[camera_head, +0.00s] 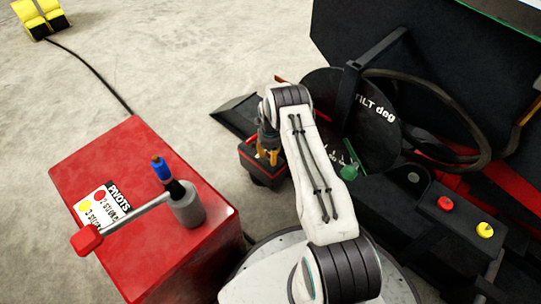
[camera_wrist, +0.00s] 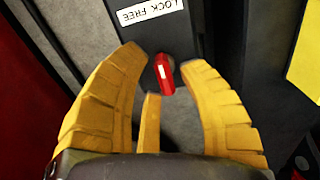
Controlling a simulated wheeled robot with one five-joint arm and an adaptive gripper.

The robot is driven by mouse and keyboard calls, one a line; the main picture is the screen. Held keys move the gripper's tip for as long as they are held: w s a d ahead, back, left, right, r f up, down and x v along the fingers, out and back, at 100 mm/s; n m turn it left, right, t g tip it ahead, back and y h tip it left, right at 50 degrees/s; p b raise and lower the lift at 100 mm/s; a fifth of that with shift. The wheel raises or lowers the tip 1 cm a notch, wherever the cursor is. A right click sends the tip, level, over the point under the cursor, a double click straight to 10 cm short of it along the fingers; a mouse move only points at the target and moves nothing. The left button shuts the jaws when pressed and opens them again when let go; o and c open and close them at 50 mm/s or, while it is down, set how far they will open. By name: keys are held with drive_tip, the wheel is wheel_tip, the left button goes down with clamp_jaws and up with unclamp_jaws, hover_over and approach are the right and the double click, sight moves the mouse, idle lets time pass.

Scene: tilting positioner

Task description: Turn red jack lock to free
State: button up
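The red lock lever (camera_wrist: 165,74) shows in the wrist view, small with a white mark, on a dark plate. It points roughly up and down in the picture, slightly tilted. A white label (camera_wrist: 150,12) with the words LOCK and FREE is above it. My gripper (camera_wrist: 168,60) is open, with its yellow fingers spread left and right of the lever; I see a gap on both sides. In the head view my gripper (camera_head: 268,157) hangs over a dark and red unit (camera_head: 248,158); the lever cannot be made out there.
A red cabinet (camera_head: 90,160) with a PIVOTS label and a grey crank with a red knob (camera_head: 88,240) stands left. A black TILT deg dial (camera_head: 385,125) and dark machine stand right, with red (camera_head: 446,204) and yellow (camera_head: 485,230) buttons. The concrete floor behind is mostly clear.

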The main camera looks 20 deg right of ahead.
clamp_jaws()
drive_tip(key=shift+n, duration=0.3)
drive_tip(key=n, duration=0.3)
drive_tip(key=shift+s+n, duration=0.1)
drive_tip(key=shift+n, duration=0.3)
drive_tip(key=n, duration=0.4)
drive_tip(key=shift+d, duration=0.1)
drive_tip(key=n, duration=0.5)
drive_tip(key=shift+d, duration=0.1)
drive_tip(key=shift+n, duration=2.2)
